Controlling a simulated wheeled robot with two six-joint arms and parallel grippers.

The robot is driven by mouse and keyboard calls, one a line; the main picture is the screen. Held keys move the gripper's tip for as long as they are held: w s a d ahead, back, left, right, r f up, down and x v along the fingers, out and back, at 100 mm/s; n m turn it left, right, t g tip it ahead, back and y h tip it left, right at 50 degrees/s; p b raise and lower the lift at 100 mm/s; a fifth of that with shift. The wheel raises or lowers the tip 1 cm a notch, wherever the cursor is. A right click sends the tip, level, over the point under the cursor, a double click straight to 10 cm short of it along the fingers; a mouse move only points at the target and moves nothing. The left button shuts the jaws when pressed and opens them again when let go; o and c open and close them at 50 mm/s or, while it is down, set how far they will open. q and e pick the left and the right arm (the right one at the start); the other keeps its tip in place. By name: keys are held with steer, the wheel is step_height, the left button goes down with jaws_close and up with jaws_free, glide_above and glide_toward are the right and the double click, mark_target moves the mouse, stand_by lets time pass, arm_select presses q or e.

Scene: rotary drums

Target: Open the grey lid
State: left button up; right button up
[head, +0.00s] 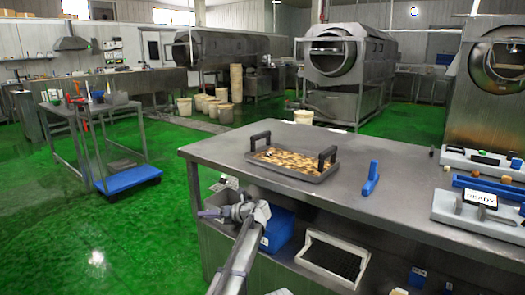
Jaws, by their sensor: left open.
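I cannot make out for sure which part is the grey lid. A grey metal drum machine (345,62) with a round front stands at the back. A second grey machine (490,90) with a round front stands at the right edge. My left gripper (212,212) is open and empty, low in front of the left end of the steel table (215,150), apart from both machines. My right gripper is out of view.
A grey tray (318,178) with two black handles holds brown pieces on the table. A blue stand (371,178) is beside it; racks and a READY sign (480,198) are at right. Bins sit below. Green floor is clear at left, around a cart (128,180).

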arm_select(q)
steer(key=s+d+f+n+g+h, duration=0.2)
steer(key=s+d+f+n+h, duration=0.25)
steer(key=s+n, duration=0.75)
steer(key=s+d+f+n+g+h, duration=0.1)
steer(key=s+d+f+n+h, duration=0.4)
steer(key=s, duration=1.2)
steer(key=s+d+f+n+g+h, duration=0.3)
steer(key=s+f+n, duration=0.45)
steer(key=s, duration=0.75)
step_height(320, 180, up, 34)
steer(key=d+n+p, duration=0.1)
steer(key=n+p, duration=0.1)
steer(key=p, duration=3)
steer(key=shift+s+d+r+t+p, duration=0.15)
steer(key=shift+d+r+t+p, duration=0.15)
steer(key=shift+d+t, duration=0.1)
steer(key=shift+f, duration=0.1)
